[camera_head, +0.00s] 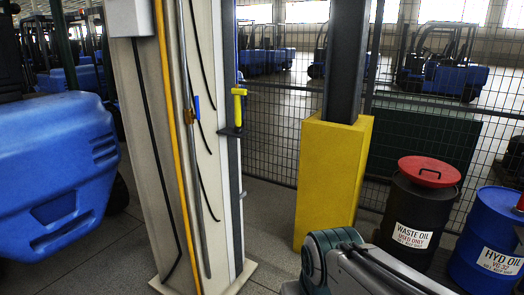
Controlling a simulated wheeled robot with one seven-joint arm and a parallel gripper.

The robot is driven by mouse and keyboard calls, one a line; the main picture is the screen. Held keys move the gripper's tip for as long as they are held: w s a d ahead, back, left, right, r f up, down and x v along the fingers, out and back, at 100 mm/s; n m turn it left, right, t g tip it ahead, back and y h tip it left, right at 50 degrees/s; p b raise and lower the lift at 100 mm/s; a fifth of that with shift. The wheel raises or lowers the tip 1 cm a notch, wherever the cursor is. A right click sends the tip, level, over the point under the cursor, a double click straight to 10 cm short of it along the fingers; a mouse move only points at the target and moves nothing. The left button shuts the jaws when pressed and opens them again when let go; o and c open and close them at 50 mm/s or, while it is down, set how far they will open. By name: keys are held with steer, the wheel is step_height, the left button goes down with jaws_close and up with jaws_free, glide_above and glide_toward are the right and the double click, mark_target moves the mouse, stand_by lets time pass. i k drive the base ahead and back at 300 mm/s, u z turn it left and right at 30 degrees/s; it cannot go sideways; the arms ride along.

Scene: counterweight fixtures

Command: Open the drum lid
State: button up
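A red round lid (429,172) with a dark handle on top lies over the mouth of a black drum (405,213) at the right. The lid covers the top of the drum. The drum's white label reads "WASTE OIL USED ONLY". A grey and dark green jointed piece (335,250), which looks like part of my arm, shows at the bottom centre, in front of and left of the drum. My gripper is not in view.
A blue drum (487,232) labelled "HYD OIL" stands close right of the black drum. A yellow-clad post (331,175) stands left of it, with a mesh fence (272,110) behind. A tall pale column (150,120) and blue machine (60,170) fill the left.

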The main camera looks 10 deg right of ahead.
mark_target(429, 165)
steer(key=z, duration=0.5)
steer(key=i, duration=1.7)
steer(key=z, duration=1.2)
steer(key=i, duration=1.45)
steer(key=z, duration=0.4)
